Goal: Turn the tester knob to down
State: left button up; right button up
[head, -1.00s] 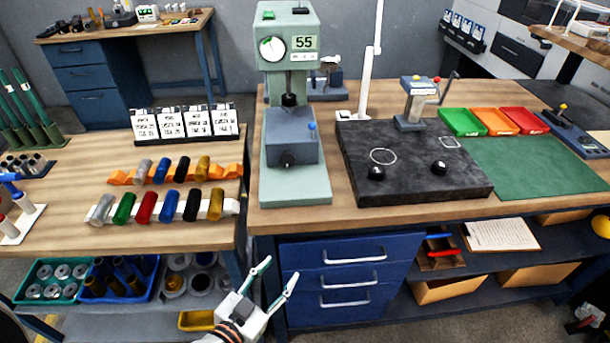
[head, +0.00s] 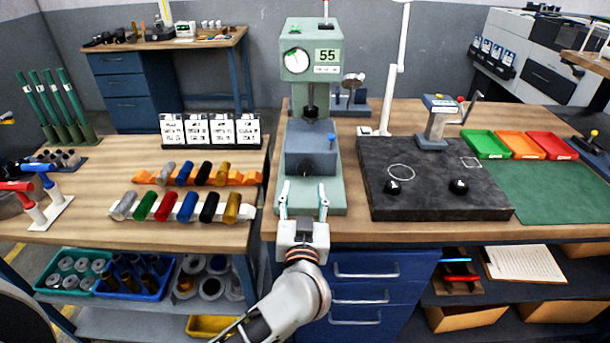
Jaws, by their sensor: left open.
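The tester (head: 310,90) is a pale green machine with a round dial and a display reading 55. It stands at the front of the bench, left of the dark plate. A blue-grey block (head: 318,150) sits low on it, with a small blue-tipped part at its right side. The dark round knob (head: 303,168) is on the block's front face. Its pointing direction is too small to tell. My left gripper (head: 303,186) is open and empty, fingers pointing at the tester, just in front of and below the knob. My right gripper is not in view.
A dark stone plate (head: 430,205) with two black knobs lies to the right of the tester. Racks of coloured cylinders (head: 185,207) lie to the left. Green, orange and red trays (head: 485,144) are at the right. Blue drawers (head: 362,290) are below the bench.

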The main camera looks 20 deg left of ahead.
aim_at(305, 169)
pick_arm(q)
jog(key=shift+w+f, duration=0.1)
jog(key=shift+w, duration=0.05)
jog(key=x, duration=0.7)
jog(key=shift+w+b, duration=0.25)
jog(key=shift+b, duration=0.1)
jog(key=shift+c, duration=0.3)
jog(key=c, duration=1)
